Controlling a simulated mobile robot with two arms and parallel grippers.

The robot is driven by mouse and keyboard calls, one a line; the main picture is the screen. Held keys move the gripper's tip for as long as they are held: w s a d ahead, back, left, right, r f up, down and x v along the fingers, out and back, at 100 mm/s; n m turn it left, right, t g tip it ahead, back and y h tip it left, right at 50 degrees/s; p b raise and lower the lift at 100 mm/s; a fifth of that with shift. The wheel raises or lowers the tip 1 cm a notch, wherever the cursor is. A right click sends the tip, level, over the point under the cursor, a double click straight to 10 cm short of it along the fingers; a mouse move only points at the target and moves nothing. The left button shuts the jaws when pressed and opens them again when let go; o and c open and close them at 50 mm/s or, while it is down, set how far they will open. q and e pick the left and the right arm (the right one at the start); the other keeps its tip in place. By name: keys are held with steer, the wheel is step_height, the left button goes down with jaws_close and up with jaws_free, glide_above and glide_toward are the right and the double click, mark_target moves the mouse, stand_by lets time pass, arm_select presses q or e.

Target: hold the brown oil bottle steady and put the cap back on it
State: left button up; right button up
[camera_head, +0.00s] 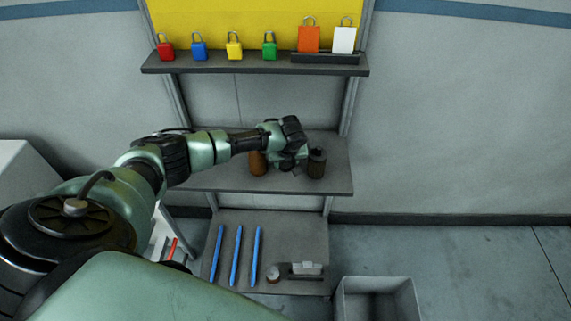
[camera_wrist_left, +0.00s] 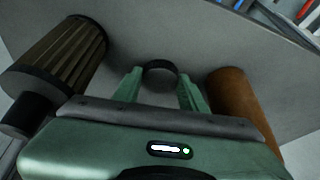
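The brown oil bottle (camera_head: 257,164) stands on the middle shelf, left of my left gripper and partly behind my arm. In the left wrist view the brown cylinder (camera_wrist_left: 243,105) is at the right, its near end hidden by the gripper body. My left gripper (camera_head: 287,163) is low over the shelf. In the wrist view its two green fingers (camera_wrist_left: 160,88) are apart, with a dark round piece (camera_wrist_left: 161,66), apparently the cap, between their tips. Small gaps seem to show beside it; contact cannot be told for sure. My right gripper is not in view.
A dark ribbed cylinder (camera_head: 317,165) stands close to the gripper's right on the middle shelf (camera_head: 335,183). Coloured padlocks (camera_head: 199,50) and two tags (camera_head: 309,39) are on the upper shelf. Blue bars (camera_head: 238,255) lie below. A grey bin (camera_head: 376,283) stands at lower right.

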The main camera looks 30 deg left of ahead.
mark_target(286, 165)
arm_select(q)
steer(key=c, duration=0.4)
step_height(286, 165, up, 20)
steer(key=shift+b, duration=0.65)
